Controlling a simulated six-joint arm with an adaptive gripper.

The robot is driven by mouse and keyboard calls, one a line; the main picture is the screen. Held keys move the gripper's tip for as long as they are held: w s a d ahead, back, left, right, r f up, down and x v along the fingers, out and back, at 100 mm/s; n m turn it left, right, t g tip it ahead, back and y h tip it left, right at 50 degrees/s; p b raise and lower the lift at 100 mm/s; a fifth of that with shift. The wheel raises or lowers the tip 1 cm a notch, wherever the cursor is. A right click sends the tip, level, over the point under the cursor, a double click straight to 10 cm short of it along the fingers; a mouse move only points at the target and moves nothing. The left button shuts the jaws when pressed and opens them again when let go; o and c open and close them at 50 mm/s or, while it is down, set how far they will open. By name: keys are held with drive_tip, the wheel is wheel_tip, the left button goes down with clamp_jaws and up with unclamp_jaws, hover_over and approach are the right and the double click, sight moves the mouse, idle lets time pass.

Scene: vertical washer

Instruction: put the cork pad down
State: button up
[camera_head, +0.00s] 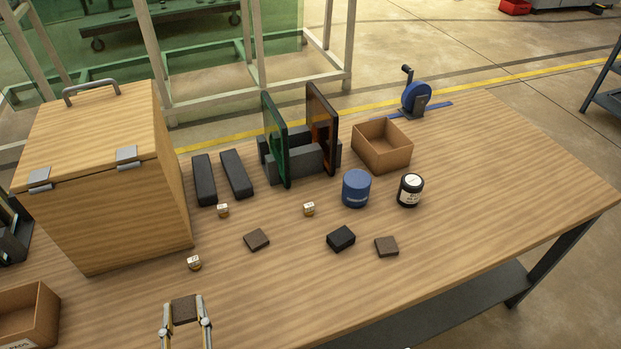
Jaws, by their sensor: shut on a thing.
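My gripper (187,300) is at the near left of the table, at the bottom edge of the view. It is shut on a small dark brown square pad (184,310), which sits between its two fingers. I cannot tell whether this pad touches the table top. Two similar brown pads lie flat on the table: one pad (257,239) near the middle and another pad (386,246) further right. A black block (341,238) lies between those two.
A wooden box (130,220) with a hinged lid stands left. Small dice-like cubes (194,262) are scattered about. A blue can (356,190), a black jar (410,190), an open brown box (382,158) and upright panels (275,140) stand behind. The near right table (480,220) is clear.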

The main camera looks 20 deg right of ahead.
drive_tip(key=w+d+r+m+g+h, duration=0.1)
drive_tip(key=w+d+m+g+h, duration=0.1)
drive_tip(key=w+d+m+h, duration=0.65)
drive_tip(key=w+d+r+n+g+h, duration=0.15)
drive_tip(key=w+d, duration=0.45)
drive_tip(key=d, duration=0.7)
wheel_tip(320, 180, up, 6)
drive_tip(key=m+g+h, duration=0.4)
drive_tip(key=m+g, duration=0.2)
drive_tip(key=g, duration=0.1)
hover_over(353, 181)
drive_tip(key=shift+s+r, duration=0.1)
drive_tip(key=shift+f, duration=3.15)
drive_tip(key=shift+f, duration=0.15)
drive_tip(key=shift+f, duration=1.75)
